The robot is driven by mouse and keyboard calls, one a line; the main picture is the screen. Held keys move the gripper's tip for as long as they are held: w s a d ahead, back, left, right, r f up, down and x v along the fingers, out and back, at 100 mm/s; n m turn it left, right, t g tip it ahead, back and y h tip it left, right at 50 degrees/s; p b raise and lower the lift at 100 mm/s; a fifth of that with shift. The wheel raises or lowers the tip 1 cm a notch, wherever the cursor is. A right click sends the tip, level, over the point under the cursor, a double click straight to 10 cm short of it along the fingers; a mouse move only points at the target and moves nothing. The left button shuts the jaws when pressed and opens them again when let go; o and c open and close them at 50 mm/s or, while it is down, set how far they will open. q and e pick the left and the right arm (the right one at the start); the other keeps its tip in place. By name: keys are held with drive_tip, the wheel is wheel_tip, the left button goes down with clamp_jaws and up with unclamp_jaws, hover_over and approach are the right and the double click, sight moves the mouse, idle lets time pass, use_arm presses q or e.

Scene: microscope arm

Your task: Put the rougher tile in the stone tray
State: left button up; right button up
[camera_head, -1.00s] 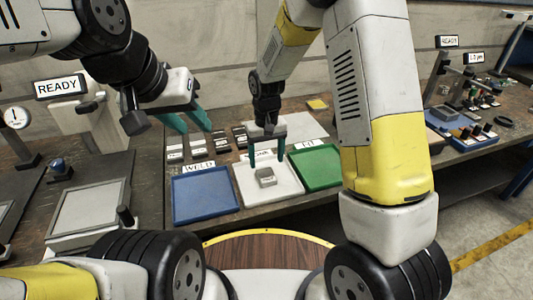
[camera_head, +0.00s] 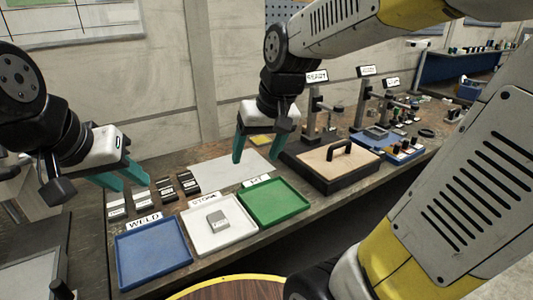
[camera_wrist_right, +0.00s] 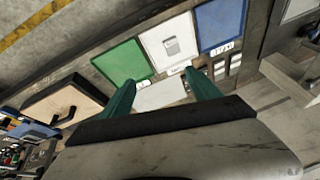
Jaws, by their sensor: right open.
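A grey tile (camera_head: 217,219) lies in the white stone tray (camera_head: 200,241), which has a STONE label at its back edge. The tile sits near the tray's middle, and it also shows in the right wrist view (camera_wrist_right: 173,46). I cannot tell its roughness from here. My right gripper (camera_head: 256,159) is open and empty, raised behind the stone and green trays, apart from the tile. My left gripper (camera_head: 135,184) hangs at the left, behind the blue tray, with its teal fingers apart and nothing visible between them.
A blue tray (camera_head: 150,262) labelled WELD stands left of the stone tray, and a green tray (camera_head: 272,204) stands right. Behind them are several small labelled blocks (camera_head: 165,189) and a pale grey sheet (camera_head: 228,172). A wooden-topped box with a handle (camera_head: 335,166) stands further right.

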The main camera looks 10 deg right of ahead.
drive_tip(key=s+d+r+m+t, duration=0.1)
drive_tip(key=s+d+r+t, duration=0.1)
drive_tip(key=s, duration=0.6)
drive_tip(key=shift+d+r, duration=0.2)
drive_tip(key=shift+d, duration=0.35)
idle(0.4)
